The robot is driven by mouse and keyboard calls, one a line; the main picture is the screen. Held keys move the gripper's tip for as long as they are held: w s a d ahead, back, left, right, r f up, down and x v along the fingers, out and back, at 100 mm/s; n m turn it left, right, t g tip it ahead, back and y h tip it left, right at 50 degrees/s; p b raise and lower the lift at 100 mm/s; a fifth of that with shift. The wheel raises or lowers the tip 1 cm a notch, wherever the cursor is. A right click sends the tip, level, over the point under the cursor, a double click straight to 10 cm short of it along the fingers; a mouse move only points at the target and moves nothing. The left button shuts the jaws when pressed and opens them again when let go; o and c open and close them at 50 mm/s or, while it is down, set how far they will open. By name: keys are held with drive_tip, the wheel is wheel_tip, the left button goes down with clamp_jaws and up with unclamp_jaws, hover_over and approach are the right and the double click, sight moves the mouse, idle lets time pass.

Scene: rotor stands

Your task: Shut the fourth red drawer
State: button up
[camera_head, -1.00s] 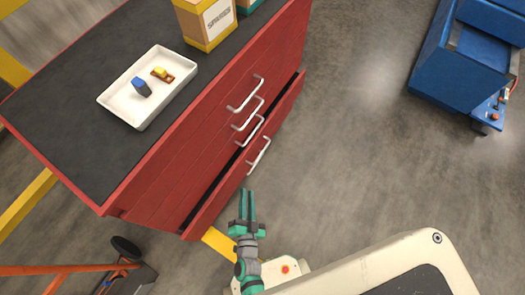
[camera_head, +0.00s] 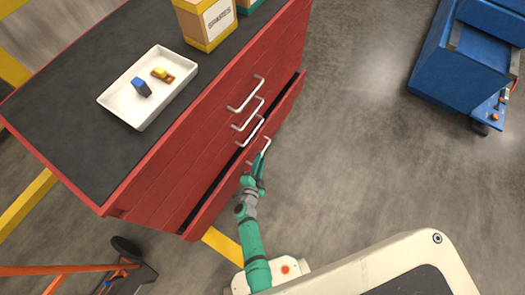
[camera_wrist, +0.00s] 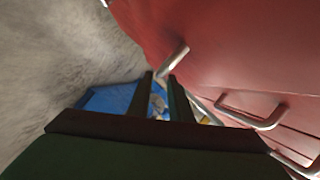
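The red cabinet (camera_head: 150,180) has a column of drawers with pale bar handles. Its lowest drawer (camera_head: 212,209), the fourth red drawer, stands partly open, with a dark gap along its top. My gripper (camera_head: 261,163) is at that drawer's handle (camera_head: 266,147) in the head view and covers part of it. In the wrist view, my two dark fingers (camera_wrist: 161,80) are apart, and a handle bar (camera_wrist: 173,61) shows at their tips, seemingly between them. I cannot tell whether they touch it. The upper handles (camera_head: 246,94) are on fronts that look shut.
On the cabinet top are a white tray (camera_head: 118,101) with small blue and yellow parts and a spares box (camera_head: 207,25). A blue cart (camera_head: 465,55) stands at the upper right. An orange-framed trolley (camera_head: 70,268) is at the lower left.

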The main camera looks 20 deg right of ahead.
sight(263, 151)
drive_tip(key=shift+x, duration=3.05)
drive_tip(key=shift+c, duration=0.4)
clamp_jaws()
